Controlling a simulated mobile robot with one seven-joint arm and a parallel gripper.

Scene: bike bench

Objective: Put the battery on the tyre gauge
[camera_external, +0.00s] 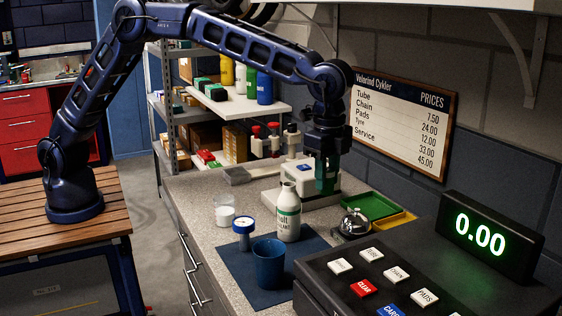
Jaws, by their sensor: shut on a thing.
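My gripper (326,187) points down at the back of the counter, shut on a dark green object, which looks like the battery (325,172). The fingers partly hide it. They are just in front of or over a white machine; I cannot tell whether the battery touches it. The tyre gauge (243,227) has a blue rim and a round white dial. It stands at the back left corner of a dark blue mat, to the left of and nearer than my gripper, well apart from it.
A white bottle (288,212) stands between gauge and gripper. A blue cup (268,263) is in front of the gauge, a white-filled glass (225,211) behind it. A bell (354,224), green tray (369,206) and cash register (420,275) are on the right.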

